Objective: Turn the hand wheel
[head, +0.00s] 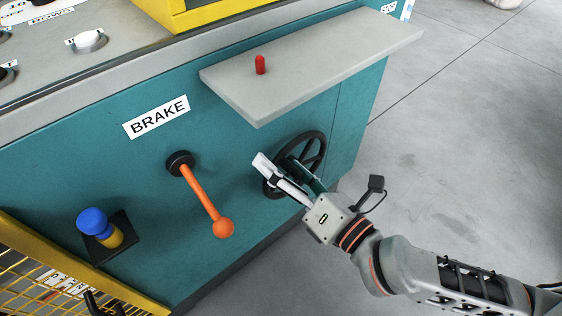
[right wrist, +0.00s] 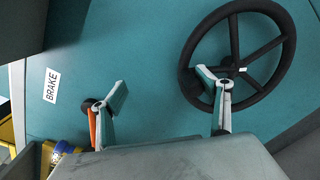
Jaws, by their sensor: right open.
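The black hand wheel (head: 322,148) is mounted on the teal front panel below a grey shelf. It has a round rim and several spokes, and part of it is hidden behind my right gripper. In the right wrist view the wheel (right wrist: 291,42) fills the upper right. My right gripper (head: 276,163) is open at the left side of the wheel. In the right wrist view its fingers (right wrist: 163,88) are wide apart. The right finger overlaps the wheel's left rim; the left finger is over bare panel. I cannot tell whether the gripper touches the rim. My left gripper is not in view.
An orange lever (head: 203,195) with a ball end hangs left of the wheel, below the BRAKE label (head: 156,117). The grey shelf (head: 310,62) juts out above the wheel and holds a red peg (head: 260,65). A blue knob (head: 93,221) sits farther left. Open floor lies right.

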